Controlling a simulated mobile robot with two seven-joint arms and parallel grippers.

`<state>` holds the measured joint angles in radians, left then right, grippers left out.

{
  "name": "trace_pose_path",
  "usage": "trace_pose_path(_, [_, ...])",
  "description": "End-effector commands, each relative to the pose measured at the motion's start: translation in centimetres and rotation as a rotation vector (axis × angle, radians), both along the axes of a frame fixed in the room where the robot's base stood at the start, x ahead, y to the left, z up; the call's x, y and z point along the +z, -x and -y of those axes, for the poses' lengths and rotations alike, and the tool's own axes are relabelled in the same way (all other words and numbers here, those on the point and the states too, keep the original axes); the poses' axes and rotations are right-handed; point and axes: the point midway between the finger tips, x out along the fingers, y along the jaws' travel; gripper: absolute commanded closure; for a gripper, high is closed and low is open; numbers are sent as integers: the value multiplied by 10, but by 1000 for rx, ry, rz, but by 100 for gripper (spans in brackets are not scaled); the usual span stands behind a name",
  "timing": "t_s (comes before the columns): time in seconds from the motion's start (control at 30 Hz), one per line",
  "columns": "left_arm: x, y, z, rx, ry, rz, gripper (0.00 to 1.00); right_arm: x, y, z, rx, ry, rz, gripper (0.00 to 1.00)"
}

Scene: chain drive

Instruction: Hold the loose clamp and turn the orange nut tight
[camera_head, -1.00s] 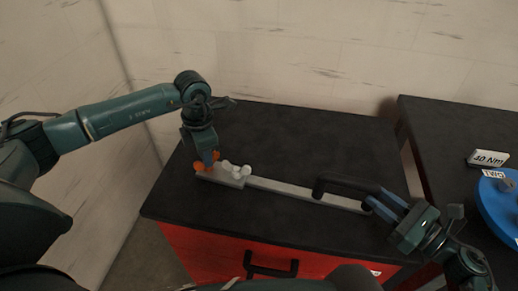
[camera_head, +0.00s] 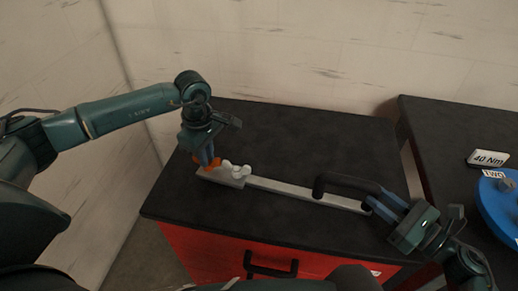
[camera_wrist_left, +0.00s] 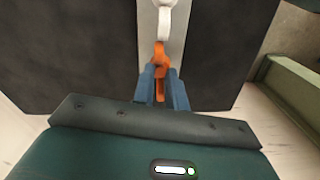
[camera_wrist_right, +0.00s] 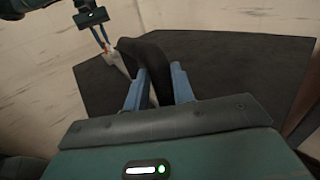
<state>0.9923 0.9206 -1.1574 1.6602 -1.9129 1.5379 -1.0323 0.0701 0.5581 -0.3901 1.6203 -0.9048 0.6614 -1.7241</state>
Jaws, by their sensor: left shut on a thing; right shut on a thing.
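The clamp is a long light-grey bar (camera_head: 290,190) lying on the black worktop, with a black arched handle (camera_head: 345,183) at its right end. The orange nut (camera_head: 213,163) sits at the bar's left end, next to white knobs (camera_head: 236,168). My left gripper (camera_head: 207,160) comes down from above and is shut on the orange nut; the left wrist view shows the nut (camera_wrist_left: 160,53) between the blue fingers. My right gripper (camera_head: 376,202) is shut on the black handle, which also shows in the right wrist view (camera_wrist_right: 150,50). The fingers partly hide the nut and the handle's right end.
The black worktop (camera_head: 330,140) behind the bar is clear, on a red cabinet (camera_head: 205,256). A second dark table on the right holds a "40 Nm" sign (camera_head: 488,158) and a blue round thing (camera_head: 495,200). A wall stands behind.

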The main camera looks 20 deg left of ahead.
Motion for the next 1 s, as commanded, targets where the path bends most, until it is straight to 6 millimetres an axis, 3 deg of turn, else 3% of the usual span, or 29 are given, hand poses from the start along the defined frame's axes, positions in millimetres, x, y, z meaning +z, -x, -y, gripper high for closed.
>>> trace_pose_path(0.43, [1,0,0,-270,0,1,100,-1,0,1,-2,4,1,100])
trace_pose_path(1.0, [1,0,1,-330,2,-1,100,-1,0,1,-2,3,1,100])
